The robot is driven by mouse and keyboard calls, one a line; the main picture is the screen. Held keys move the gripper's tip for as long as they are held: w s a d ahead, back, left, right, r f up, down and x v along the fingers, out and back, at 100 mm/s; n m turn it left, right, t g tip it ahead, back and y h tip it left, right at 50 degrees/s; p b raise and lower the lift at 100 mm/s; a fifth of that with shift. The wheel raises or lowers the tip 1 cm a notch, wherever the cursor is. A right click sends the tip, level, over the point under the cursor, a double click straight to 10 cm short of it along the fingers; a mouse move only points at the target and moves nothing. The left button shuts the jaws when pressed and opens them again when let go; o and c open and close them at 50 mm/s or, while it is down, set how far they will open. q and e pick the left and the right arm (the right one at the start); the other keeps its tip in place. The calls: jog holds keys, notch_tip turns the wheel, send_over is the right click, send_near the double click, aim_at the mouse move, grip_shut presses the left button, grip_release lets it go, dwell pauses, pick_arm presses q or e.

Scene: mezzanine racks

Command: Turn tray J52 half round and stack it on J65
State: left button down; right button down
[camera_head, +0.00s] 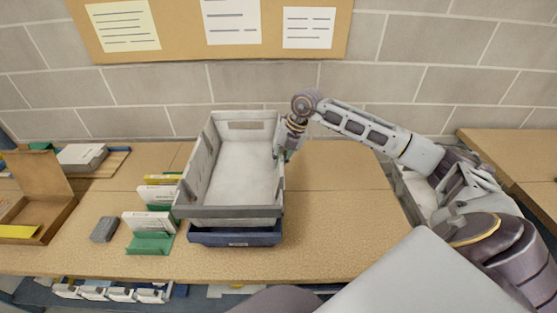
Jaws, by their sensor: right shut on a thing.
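A grey, empty open tray (243,172) is above a blue tray (237,236) on the bench; I take the grey one as J52 and the blue one as J65, but the labels are too small to read. The grey tray looks tilted or raised at its near end, and I cannot tell whether it touches the blue tray. It hides most of the blue tray, whose front wall with a small label shows. My right gripper (285,153) is shut on the right wall of the grey tray. My left gripper is not in view.
White boxes in green holders (151,243) stand just left of the trays, with a dark grey block (104,229) beside them. An open cardboard box (45,190) is far left. Another pale tray (420,192) is partly behind my right arm. The bench (330,215) right of the trays is clear.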

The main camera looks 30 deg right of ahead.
jog(key=shift+f+b, duration=0.35)
jog(key=shift+f, duration=0.05)
dwell(0.9)
jog(key=c, duration=1.7)
grip_release()
jog(key=shift+f, duration=0.15)
jog(key=p+v, duration=0.5)
jog(key=v, duration=0.6)
jog(key=shift+a, duration=0.1)
dwell(0.6)
